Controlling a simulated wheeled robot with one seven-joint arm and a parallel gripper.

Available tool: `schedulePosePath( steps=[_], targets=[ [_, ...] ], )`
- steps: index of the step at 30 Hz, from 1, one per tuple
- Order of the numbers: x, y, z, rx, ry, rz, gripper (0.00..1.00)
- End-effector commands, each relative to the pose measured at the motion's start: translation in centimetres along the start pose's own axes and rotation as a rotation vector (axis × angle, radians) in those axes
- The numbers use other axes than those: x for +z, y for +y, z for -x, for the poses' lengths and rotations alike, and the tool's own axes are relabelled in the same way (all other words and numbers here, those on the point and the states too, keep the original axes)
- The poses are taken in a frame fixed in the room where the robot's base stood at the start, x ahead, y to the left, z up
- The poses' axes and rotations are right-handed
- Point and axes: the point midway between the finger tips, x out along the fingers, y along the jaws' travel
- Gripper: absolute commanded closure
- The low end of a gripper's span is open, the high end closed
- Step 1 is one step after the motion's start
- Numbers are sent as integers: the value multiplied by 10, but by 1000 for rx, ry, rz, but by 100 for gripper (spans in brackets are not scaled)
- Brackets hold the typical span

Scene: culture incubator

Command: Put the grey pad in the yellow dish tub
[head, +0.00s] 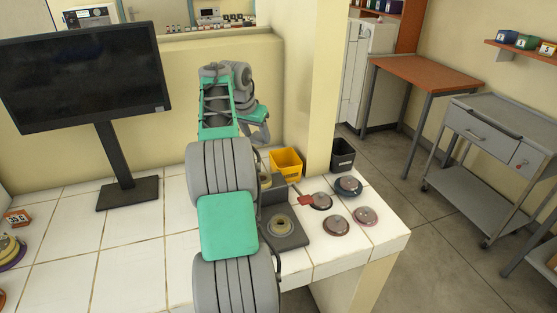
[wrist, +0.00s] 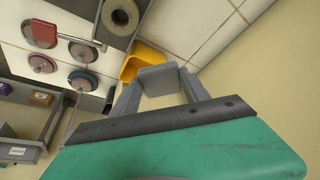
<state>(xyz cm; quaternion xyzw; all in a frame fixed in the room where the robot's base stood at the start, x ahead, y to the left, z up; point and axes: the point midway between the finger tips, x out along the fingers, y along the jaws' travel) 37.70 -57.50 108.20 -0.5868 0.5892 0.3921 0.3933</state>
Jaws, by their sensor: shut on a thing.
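The yellow dish tub (head: 289,166) stands at the back of the white tiled counter, beside the cream pillar. It also shows in the wrist view (wrist: 147,51), partly hidden behind the grey pad. My gripper (wrist: 159,83) is shut on the grey pad (wrist: 158,78), a small flat block between the two grey fingers. In the wrist view the pad overlaps the near side of the tub; I cannot tell its height above it. In the head view my arm reaches over the counter to the back, and I cannot make out the pad there.
A black bin (head: 343,159) stands right of the pillar. A dark grey device with a round fitting (head: 282,227) is in front of the tub. Several round discs, one with a red tab (head: 306,199), lie to its right. A monitor (head: 85,78) stands at left.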

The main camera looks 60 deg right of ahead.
Motion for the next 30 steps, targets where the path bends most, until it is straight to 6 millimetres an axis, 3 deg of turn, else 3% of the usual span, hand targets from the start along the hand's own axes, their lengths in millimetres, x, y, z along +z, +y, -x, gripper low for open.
schedulePosePath(
  steps=[3, 7, 15, 18, 30],
  targets=[
    [-24, 17, -25, 2, -2, -4, 84],
    [-30, 26, -62, 1, -2, 0, 84],
    [-39, 36, -97, 0, -2, 1, 84],
    [-30, 36, -114, 0, -3, 4, 84],
    [-25, 35, -127, -2, 1, 3, 84]
  ],
)
